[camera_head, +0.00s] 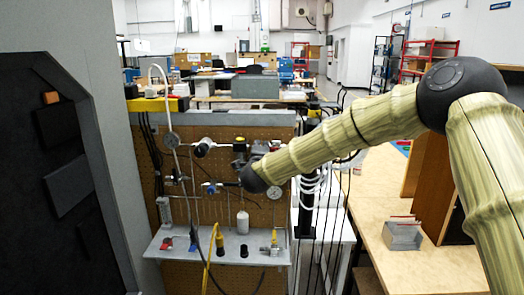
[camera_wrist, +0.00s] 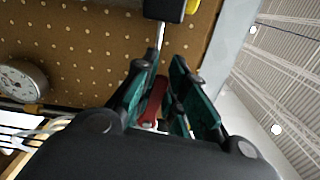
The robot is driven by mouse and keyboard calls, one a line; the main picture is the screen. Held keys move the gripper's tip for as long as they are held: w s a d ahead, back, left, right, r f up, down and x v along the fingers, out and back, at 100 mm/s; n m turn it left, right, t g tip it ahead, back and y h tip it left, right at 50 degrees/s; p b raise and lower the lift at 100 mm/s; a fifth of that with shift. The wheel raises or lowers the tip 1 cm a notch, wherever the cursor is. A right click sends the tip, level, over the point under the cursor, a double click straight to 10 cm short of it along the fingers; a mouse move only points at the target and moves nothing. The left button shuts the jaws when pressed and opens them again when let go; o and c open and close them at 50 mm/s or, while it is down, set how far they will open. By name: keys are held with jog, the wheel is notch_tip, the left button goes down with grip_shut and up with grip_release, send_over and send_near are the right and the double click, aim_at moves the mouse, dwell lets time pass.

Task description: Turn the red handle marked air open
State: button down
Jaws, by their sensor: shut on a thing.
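The red handle (camera_wrist: 154,100) shows in the wrist view between the green-padded fingers of my gripper (camera_wrist: 160,72). My gripper is closed around it, and the fingers hide part of it. A metal rod (camera_wrist: 160,36) runs up from near the fingertips to a dark block (camera_wrist: 165,9). In the head view my arm reaches the brown pegboard panel (camera_head: 160,132), its end at the fittings right of centre. There the handle is hidden or too small to tell, and no "air open" marking is legible.
A round gauge (camera_wrist: 22,82) sits left of my gripper in the wrist view. In the head view, a shelf (camera_head: 220,246) with a white bottle (camera_head: 242,222) and small valves stands below. Hoses hang before the panel, a dark cabinet (camera_head: 60,170) at left, a wooden table (camera_head: 420,262) at right.

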jog(key=shift+f+n, duration=0.4)
jog(key=shift+n, duration=0.3)
jog(key=shift+b, duration=0.3)
jog(key=c, duration=1.4)
grip_release()
jog(key=shift+a, duration=0.1)
jog(key=shift+c, duration=0.2)
jog(key=shift+s, duration=0.1)
jog(key=s, duration=1.1)
jog(key=shift+s, duration=0.4)
